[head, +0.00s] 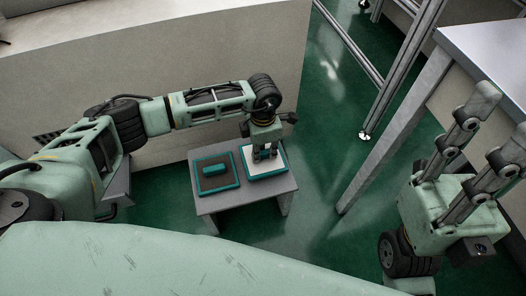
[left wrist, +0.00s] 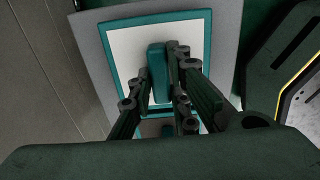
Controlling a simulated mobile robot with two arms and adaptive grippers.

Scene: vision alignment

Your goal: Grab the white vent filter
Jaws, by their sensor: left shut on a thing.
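The white vent filter (head: 278,158) is a white square panel with a teal frame, at the right of a small grey table. In the left wrist view the white panel (left wrist: 125,48) has a raised teal handle (left wrist: 157,70) in its middle. My left gripper (head: 265,153) points down over the panel. In the left wrist view its fingers (left wrist: 160,80) are shut on the handle, one on each side. The fingers hide part of the panel. I cannot tell whether the filter touches the table. My right gripper (head: 502,115) is open and empty at the far right, fingers pointing up.
A dark filter (head: 211,184) with a teal frame and handle lies left of the white one on the grey table (head: 237,198). A pale wall-like block (head: 200,60) stands behind. A large bench (head: 490,55) is at the right. Green floor is clear between.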

